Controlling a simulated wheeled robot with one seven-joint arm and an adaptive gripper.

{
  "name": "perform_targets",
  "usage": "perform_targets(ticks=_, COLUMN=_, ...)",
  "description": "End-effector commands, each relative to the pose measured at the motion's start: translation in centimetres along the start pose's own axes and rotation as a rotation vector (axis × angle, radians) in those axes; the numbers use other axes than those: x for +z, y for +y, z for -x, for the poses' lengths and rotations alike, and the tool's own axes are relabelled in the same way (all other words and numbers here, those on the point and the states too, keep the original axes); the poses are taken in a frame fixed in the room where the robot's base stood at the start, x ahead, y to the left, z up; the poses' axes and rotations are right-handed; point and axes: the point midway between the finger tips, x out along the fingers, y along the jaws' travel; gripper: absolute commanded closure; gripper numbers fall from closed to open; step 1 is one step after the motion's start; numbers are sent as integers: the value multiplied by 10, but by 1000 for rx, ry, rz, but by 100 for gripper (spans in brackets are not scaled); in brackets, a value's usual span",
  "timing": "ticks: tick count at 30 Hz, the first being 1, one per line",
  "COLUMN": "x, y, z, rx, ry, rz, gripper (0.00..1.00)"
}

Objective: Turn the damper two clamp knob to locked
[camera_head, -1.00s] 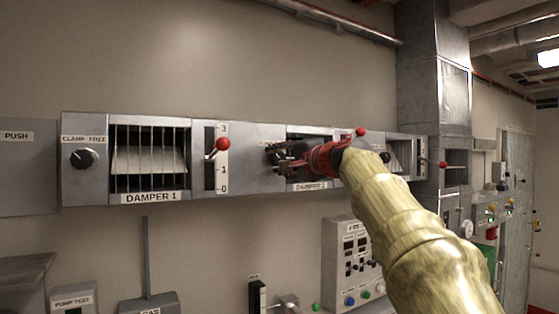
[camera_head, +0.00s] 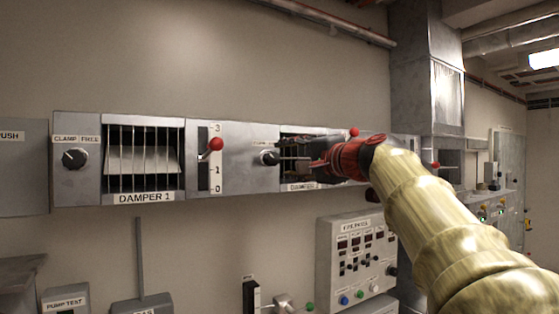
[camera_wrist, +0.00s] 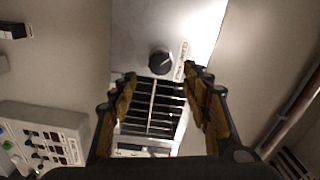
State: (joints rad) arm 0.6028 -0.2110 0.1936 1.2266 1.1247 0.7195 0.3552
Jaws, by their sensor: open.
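The damper two clamp knob (camera_head: 269,158) is a round black knob on the grey panel, left of the damper 2 grille. It also shows in the wrist view (camera_wrist: 161,61), beyond the fingertips, beside a small label (camera_wrist: 181,61) too small to read. My gripper (camera_head: 288,157) is just right of the knob in the head view, in front of the damper 2 grille (camera_head: 300,135). In the wrist view my gripper (camera_wrist: 160,80) has its two fingers wide apart, with nothing between them but the grille (camera_wrist: 152,108) behind. It is apart from the knob.
Damper 1 (camera_head: 143,160) with its own clamp knob (camera_head: 74,158) is at the left. A red-balled lever (camera_head: 215,144) stands between the dampers, and another red ball (camera_head: 353,132) is behind my arm. A control box (camera_head: 355,250) hangs below. The wall above is clear.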

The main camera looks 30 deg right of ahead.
Motion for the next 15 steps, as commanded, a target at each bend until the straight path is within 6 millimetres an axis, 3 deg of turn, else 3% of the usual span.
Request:
perform_targets(ticks=6, x=0, y=0, z=29, rx=1, ry=0, rz=1, gripper=52)
perform_targets(ticks=15, x=0, y=1, z=36, rx=1, ry=-1, rz=-1, gripper=52)
